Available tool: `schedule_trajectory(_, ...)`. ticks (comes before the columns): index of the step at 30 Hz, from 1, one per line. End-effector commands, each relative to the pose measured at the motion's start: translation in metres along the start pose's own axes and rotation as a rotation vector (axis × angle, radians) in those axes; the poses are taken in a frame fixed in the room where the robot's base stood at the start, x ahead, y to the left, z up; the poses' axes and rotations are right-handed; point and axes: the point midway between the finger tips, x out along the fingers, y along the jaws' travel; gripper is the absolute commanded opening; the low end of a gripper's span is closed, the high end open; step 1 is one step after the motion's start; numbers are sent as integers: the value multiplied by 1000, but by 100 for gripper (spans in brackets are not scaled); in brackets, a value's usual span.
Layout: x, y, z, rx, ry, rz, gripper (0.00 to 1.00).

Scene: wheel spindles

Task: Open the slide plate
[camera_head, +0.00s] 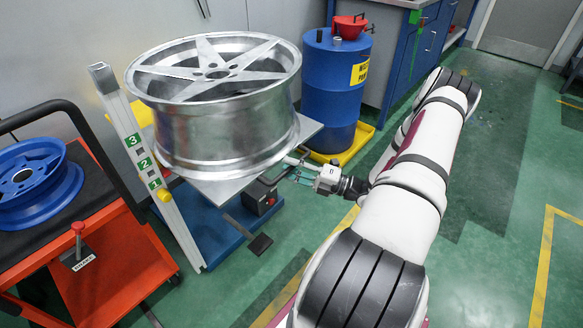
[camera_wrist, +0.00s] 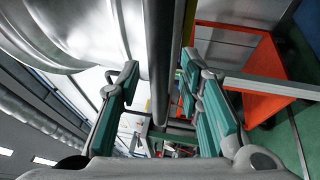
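A silver five-spoke wheel (camera_head: 215,85) lies flat on a grey metal plate (camera_head: 225,190), which is on a blue lift base (camera_head: 205,225). My gripper (camera_head: 296,172) is at the plate's right side, low beside the wheel. In the wrist view my gripper (camera_wrist: 165,95) has its teal-padded fingers apart. A dark grey bar (camera_wrist: 160,50) shows between the fingers; I cannot tell whether they touch it. The silver wheel (camera_wrist: 75,35) fills the upper left of that view. The plate's far side is hidden by the wheel.
A blue barrel (camera_head: 333,85) stands on a yellow tray (camera_head: 345,145) behind the plate. A post numbered 1 to 3 (camera_head: 140,150) stands at the wheel's left. An orange cart (camera_head: 115,255) holds a blue wheel (camera_head: 30,180). Green floor (camera_head: 500,200) is clear at right.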

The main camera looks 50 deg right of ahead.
Motion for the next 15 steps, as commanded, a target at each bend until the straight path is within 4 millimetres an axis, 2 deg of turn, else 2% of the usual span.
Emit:
schedule_trajectory(5, -2, 0, 0, -1, 0, 0, 33)
schedule_trajectory(8, -10, 0, 0, -1, -1, -1, 33)
schedule_trajectory(15, -55, 0, 0, -2, -2, -2, 33)
